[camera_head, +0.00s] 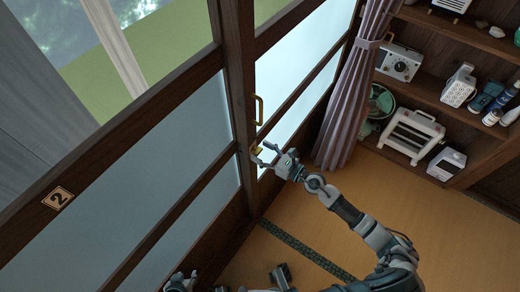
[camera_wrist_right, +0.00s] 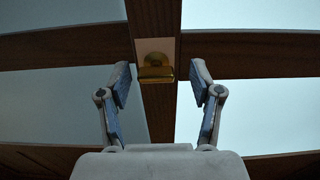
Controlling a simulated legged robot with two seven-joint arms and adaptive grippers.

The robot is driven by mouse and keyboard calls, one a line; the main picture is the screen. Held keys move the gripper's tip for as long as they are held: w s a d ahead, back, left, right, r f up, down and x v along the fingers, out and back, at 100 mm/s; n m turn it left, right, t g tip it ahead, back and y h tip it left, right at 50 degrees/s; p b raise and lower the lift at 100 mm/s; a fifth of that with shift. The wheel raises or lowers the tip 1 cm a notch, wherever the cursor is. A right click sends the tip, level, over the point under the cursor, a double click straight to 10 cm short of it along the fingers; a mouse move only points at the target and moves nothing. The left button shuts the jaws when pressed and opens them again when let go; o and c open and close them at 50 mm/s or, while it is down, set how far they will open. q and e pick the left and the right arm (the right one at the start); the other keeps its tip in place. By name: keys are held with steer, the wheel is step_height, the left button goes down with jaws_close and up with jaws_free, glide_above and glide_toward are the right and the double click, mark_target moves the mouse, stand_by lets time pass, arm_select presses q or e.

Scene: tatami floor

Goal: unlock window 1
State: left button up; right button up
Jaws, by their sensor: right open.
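A wood-framed sliding window with frosted panes fills the left and middle of the head view. A small brass latch (camera_head: 257,150) sits on the upright where the panels meet. It also shows in the right wrist view (camera_wrist_right: 156,72), centred ahead of the fingers. My right gripper (camera_head: 262,155) is open at the latch, its fingers (camera_wrist_right: 160,90) spread either side, not closed on it. My left gripper (camera_head: 180,282) is low at the bottom edge, partly cut off.
A brass pull handle (camera_head: 259,110) is on the upright above the latch. A mauve curtain (camera_head: 352,90) hangs to the right. Wooden shelves (camera_head: 430,82) with appliances and bottles stand at the far right. The tatami floor (camera_head: 325,215) between is mostly clear.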

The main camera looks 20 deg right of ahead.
steer(key=shift+d, duration=0.15)
steer(key=shift+c, duration=0.4)
steer(key=shift+f, duration=0.1)
steer(key=c, duration=0.8)
steer(key=shift+a, duration=0.3)
steer(key=shift+c, duration=1.3)
steer(key=shift+a, duration=0.2)
arm_select(q)
steer(key=shift+a+f, duration=0.1)
steer(key=shift+a, duration=0.25)
steer(key=shift+w+d, duration=0.1)
arm_select(e)
steer(key=shift+w+d, duration=0.1)
steer(key=shift+d, duration=0.1)
